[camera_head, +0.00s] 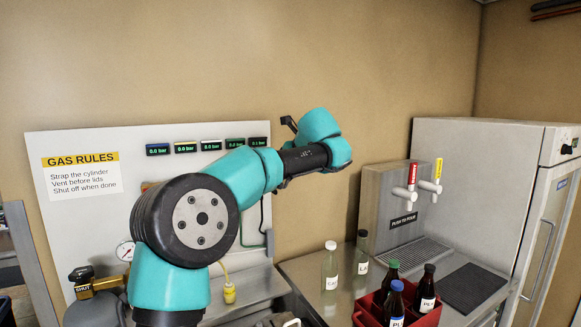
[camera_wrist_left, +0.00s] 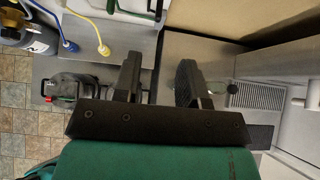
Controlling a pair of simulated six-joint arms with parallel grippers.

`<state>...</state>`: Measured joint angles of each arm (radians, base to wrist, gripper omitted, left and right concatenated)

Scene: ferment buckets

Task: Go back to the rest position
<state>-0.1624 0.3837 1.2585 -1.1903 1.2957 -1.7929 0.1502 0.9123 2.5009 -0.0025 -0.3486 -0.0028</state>
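My left arm rises from the lower left of the head view and bends to the right in front of the wall board. Its gripper fingers cannot be made out in the head view. In the left wrist view my left gripper (camera_wrist_left: 160,62) is open, its two dark fingers apart with nothing between them. Below it lie a metal counter and the gap beside it. My right gripper is in neither view.
A red crate (camera_head: 367,318) with several dark bottles stands on the counter at lower right. A tap dispenser (camera_head: 375,215) and a fridge (camera_head: 460,150) are at right. A gauge board (camera_head: 75,215) is behind my arm.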

